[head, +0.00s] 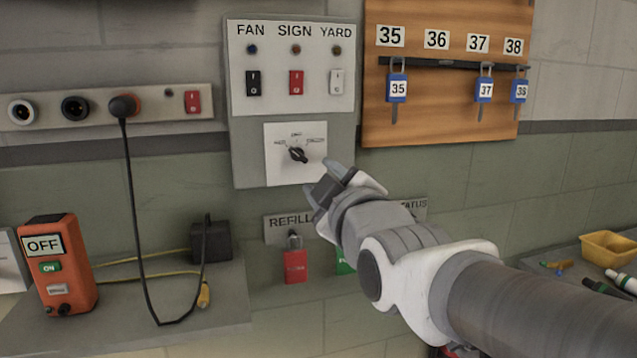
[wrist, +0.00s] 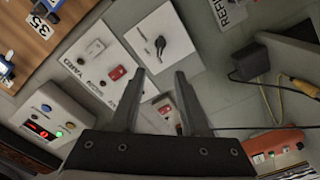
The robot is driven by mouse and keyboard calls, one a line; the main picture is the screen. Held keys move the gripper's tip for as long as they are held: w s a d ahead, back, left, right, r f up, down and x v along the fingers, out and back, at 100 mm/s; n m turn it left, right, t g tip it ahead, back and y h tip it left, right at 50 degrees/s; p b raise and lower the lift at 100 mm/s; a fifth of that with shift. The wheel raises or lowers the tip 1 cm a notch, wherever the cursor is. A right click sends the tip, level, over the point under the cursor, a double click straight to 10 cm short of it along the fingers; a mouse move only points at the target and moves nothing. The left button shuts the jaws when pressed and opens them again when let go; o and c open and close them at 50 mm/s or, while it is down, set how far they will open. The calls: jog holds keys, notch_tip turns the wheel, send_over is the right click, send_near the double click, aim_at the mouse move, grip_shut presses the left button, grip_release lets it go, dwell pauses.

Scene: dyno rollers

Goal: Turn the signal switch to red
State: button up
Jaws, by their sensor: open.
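A black rotary switch (head: 298,155) sits on a white plate (head: 280,172) low on the grey wall panel. Small labels fan above the knob, too small to read. The switch also shows in the wrist view (wrist: 160,44), beyond my fingertips. My gripper (head: 322,187) is open and empty, just below and right of the switch in the head view, apart from it. In the wrist view its two fingers (wrist: 160,76) point toward the wall with a gap between them. Above the switch are FAN, SIGN and YARD rockers; the SIGN rocker (head: 296,83) is red.
A wooden board (head: 440,125) with blue numbered padlocks hangs to the right. A socket strip (head: 52,103) with a plugged-in black cable is at left. An orange box (head: 62,262) stands on a ledge. Red and green padlocks hang below the panel. A yellow tray (head: 608,245) is far right.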

jog(key=shift+v, duration=1.3)
jog(key=s+d+f+m+g+h+p, duration=0.1)
jog(key=s+d+f+m+g+h, duration=0.2)
jog(key=s+d+f+m+g, duration=0.55)
jog(key=s+d+f+m+g+h, duration=0.2)
jog(key=s+d+f+m+g, duration=0.25)
jog(key=s+f, duration=0.5)
notch_tip(320, 180, up, 15)
jog(key=w+t+p, duration=0.1)
jog(key=p, duration=1.5)
jog(key=shift+w+a, duration=0.25)
jog(key=shift+a+f, duration=0.1)
